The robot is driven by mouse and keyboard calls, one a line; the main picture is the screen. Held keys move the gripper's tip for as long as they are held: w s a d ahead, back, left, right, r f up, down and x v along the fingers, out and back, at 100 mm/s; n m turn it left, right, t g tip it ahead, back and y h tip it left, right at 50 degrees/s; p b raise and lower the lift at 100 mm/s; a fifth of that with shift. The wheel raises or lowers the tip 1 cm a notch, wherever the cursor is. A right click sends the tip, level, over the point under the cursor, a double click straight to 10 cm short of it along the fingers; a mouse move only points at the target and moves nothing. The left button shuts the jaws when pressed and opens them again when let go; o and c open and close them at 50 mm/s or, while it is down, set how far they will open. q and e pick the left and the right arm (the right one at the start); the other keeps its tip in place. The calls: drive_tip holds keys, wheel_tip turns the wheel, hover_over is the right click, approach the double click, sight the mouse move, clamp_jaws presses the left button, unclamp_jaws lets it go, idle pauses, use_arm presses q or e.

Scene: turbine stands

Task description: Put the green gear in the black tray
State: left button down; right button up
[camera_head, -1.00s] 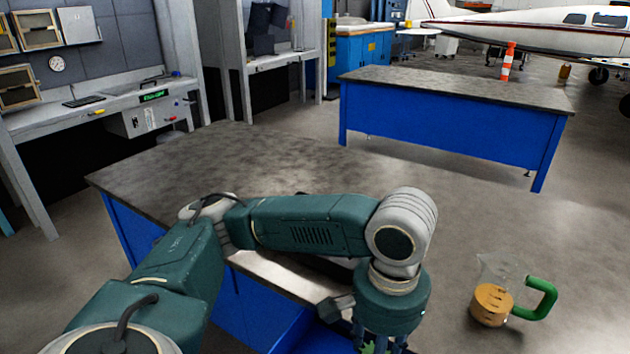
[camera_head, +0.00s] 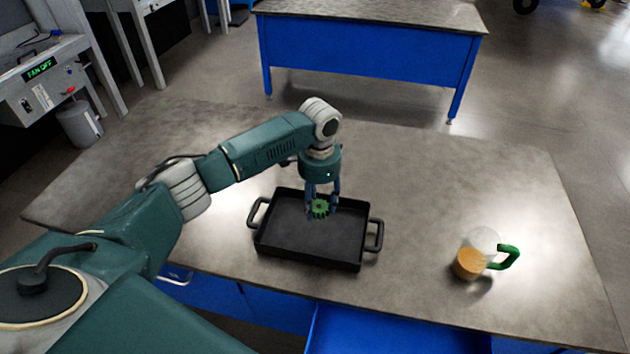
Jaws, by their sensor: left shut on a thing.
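The green gear (camera_head: 320,208) is held between the fingers of my left gripper (camera_head: 321,203), which points down. The black tray (camera_head: 285,246) is a rectangular pan with a handle at each short end, on the near part of the grey table. I cannot tell whether the gear touches the tray floor. The tray looks otherwise empty. My right gripper is not in view.
A glass jug (camera_head: 470,262) with amber liquid and a green handle stands right of the tray on the grey table (camera_head: 440,190). An open blue drawer (camera_head: 380,332) shows below the front edge. Another blue bench (camera_head: 365,50) stands behind.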

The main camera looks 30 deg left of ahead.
use_arm(q)
drive_tip(key=shift+a, duration=0.4)
drive_tip(key=shift+a+f+m, duration=0.2)
drive_tip(key=shift+f+m, duration=0.05)
drive_tip(key=shift+m, duration=0.05)
drive_tip(key=shift+f, duration=0.3)
drive_tip(key=b, duration=0.7)
hover_over(315, 230)
wheel_tip(315, 230, down, 6)
drive_tip(key=shift+r, duration=0.15)
drive_tip(key=shift+f, duration=0.95)
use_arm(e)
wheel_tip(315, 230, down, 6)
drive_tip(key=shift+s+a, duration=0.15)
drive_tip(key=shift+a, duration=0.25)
use_arm(q)
drive_tip(key=shift+f, duration=0.35)
